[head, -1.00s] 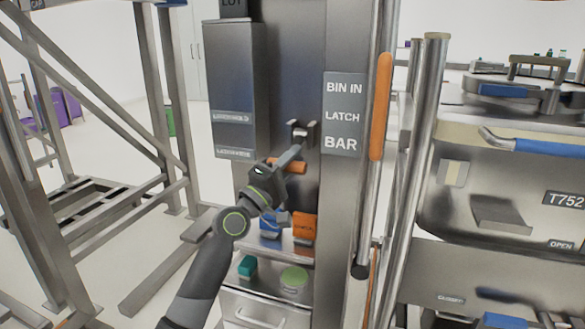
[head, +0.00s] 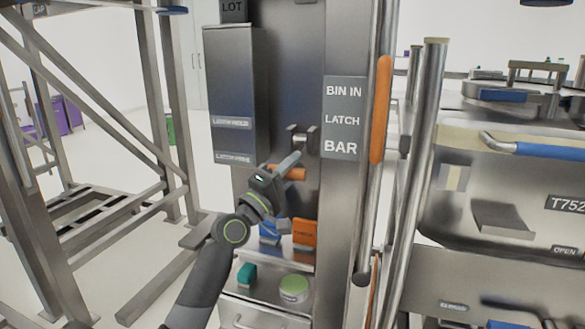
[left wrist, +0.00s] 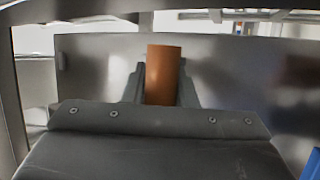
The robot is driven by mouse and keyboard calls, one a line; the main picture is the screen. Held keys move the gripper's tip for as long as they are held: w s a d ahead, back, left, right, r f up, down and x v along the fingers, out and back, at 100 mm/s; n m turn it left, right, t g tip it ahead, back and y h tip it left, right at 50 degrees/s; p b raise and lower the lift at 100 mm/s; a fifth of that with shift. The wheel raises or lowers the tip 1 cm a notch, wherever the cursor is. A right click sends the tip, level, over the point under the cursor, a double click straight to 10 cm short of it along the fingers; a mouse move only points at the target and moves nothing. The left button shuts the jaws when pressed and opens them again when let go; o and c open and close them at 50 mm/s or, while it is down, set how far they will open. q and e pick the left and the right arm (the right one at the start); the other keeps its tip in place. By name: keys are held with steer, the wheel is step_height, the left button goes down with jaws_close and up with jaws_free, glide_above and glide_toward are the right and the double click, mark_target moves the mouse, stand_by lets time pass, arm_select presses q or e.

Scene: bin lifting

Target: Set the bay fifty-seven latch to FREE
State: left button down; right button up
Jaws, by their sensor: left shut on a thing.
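The latch has an orange cylindrical grip (head: 294,173) on the grey metal post, just below a small dark bracket (head: 301,137). My left gripper (head: 287,165) is shut on this grip. In the left wrist view, the orange grip (left wrist: 163,75) stands between the two dark fingers. The grip's far end is partly hidden by the fingers in the head view. A sign (head: 343,118) reading "BIN IN LATCH BAR" is to the right of the bracket. Two small labels, the upper (head: 232,122) and lower (head: 233,158), sit on the box at left; their wording is blurred. My right gripper is out of view.
A grey box (head: 230,85) juts out left of the grip. A vertical rail with an orange sleeve (head: 381,110) stands at right. Below is a shelf with blue, orange (head: 304,233), teal (head: 246,274) and green (head: 293,288) items. A metal bin (head: 500,190) marked T752 is at far right.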

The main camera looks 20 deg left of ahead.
arm_select(q)
steer(key=c, duration=1.1)
jaws_free()
steer(key=shift+f, duration=0.15)
steer(key=shift+c, duration=0.2)
steer(key=b+v, duration=0.1)
steer(key=v, duration=1.6)
steer(key=shift+s+b, duration=0.15)
steer(key=shift+b, duration=0.15)
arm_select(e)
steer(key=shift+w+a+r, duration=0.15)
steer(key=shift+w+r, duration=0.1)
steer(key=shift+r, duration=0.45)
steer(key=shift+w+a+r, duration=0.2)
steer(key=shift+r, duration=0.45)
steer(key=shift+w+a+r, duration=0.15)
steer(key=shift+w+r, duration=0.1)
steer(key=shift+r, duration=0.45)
arm_select(q)
steer(key=shift+a+f, duration=0.1)
steer(key=shift+f, duration=0.05)
